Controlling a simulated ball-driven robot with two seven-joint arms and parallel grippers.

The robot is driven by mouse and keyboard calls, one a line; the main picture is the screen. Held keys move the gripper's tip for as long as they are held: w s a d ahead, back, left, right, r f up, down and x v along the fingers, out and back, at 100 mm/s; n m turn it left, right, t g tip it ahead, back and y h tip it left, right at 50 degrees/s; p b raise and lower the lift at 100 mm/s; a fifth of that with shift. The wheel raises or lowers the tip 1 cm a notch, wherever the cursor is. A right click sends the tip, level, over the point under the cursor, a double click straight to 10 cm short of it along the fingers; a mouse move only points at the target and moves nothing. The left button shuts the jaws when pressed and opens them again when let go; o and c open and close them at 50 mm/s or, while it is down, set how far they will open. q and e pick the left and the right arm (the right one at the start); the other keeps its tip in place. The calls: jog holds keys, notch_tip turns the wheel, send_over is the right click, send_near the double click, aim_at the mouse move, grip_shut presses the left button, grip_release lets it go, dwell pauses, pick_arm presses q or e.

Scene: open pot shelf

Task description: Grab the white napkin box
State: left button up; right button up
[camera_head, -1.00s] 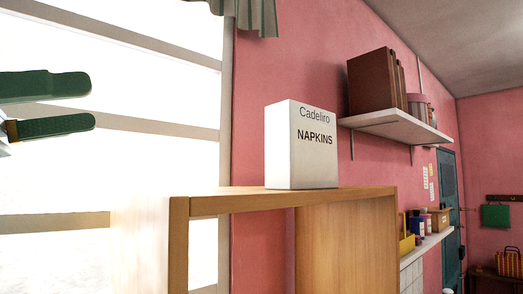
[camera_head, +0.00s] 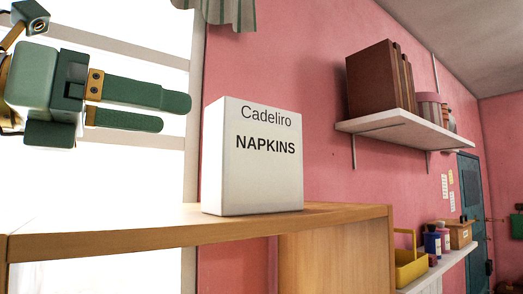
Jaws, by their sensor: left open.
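The white napkin box (camera_head: 254,160) stands upright on top of the wooden shelf unit (camera_head: 150,231). Its front reads "Cadeliro NAPKINS". My left gripper (camera_head: 176,112) comes in from the left with its green fingers pointing right. It is open and empty, and its fingertips appear left of the box's upper left side, with a small gap in the picture. How far it is from the box in depth is hard to tell. My right gripper is not in view.
A white wall shelf (camera_head: 400,130) with brown books (camera_head: 374,80) is on the pink wall at right. A lower shelf holds a yellow caddy (camera_head: 411,265) and bottles. A bright window is behind my left gripper. The shelf top left of the box is clear.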

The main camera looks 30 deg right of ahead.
aim_at(212, 121)
pick_arm(q)
jog(key=d, duration=0.1)
jog(key=d+p, duration=0.1)
jog(key=d, duration=0.2)
jog(key=shift+w+d+r, duration=0.1)
jog(key=shift+r, duration=0.15)
jog(key=d, duration=0.1)
jog(key=d+p, duration=0.1)
jog(key=shift+w+d+f, duration=0.15)
jog(key=shift+d, duration=0.5)
jog(key=d+p, duration=0.3)
jog(key=d, duration=0.1)
jog(key=shift+r+p, duration=0.3)
jog(key=shift+p, duration=0.1)
jog(key=shift+d+f, duration=0.2)
jog(key=shift+d, duration=0.25)
jog(key=shift+a, duration=0.3)
jog(key=c, duration=1)
jog(key=shift+c, duration=0.4)
jog(key=shift+d, duration=0.1)
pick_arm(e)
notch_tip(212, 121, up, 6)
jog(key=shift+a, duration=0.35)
pick_arm(q)
jog(key=shift+r, duration=0.1)
